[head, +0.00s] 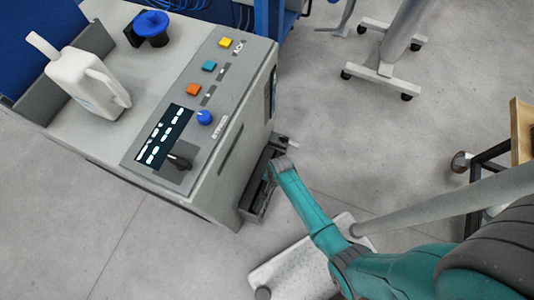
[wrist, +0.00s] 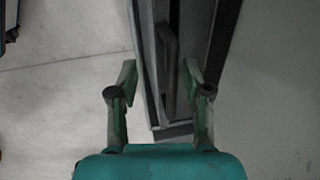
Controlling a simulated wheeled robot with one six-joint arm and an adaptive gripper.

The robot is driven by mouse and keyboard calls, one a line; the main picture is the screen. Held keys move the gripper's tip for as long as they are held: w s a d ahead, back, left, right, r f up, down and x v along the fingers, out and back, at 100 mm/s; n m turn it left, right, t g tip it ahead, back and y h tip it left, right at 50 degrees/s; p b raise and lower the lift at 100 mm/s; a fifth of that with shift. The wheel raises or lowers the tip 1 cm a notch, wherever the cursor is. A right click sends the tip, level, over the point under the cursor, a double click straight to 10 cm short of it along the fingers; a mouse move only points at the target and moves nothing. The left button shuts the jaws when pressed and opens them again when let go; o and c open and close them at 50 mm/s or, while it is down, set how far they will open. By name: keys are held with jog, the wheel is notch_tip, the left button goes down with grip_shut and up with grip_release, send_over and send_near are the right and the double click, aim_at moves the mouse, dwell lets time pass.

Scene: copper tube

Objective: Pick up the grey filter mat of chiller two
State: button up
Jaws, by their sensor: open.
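A narrow grey framed part sticks out low on the side of the grey chiller (head: 225,170) in the head view. I cannot tell for sure whether it is the filter mat. In the wrist view this long grey part (wrist: 150,60) runs away from me, with a dark raised bar like a handle (wrist: 168,75) along it. My gripper (wrist: 160,85) is open, its two green-grey fingers on either side of the part's near end. I see no grip on it. In the head view my gripper (head: 272,170) is beside the part, largely hidden by my arm.
A white jug (head: 88,82) and a blue cap (head: 151,24) are on the chiller's top, beside its control panel (head: 190,110). A wheeled stand (head: 385,70) is at the back, and a wooden-topped trolley (head: 520,130) is at the right. Grey floor between them is clear.

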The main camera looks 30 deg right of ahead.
jog(key=shift+w+a+f, duration=0.1)
jog(key=shift+w+f, duration=0.1)
jog(key=shift+f, duration=0.6)
jog(key=shift+w+a+f, duration=0.1)
jog(key=shift+w+f, duration=0.05)
jog(key=shift+f, duration=0.65)
grip_shut()
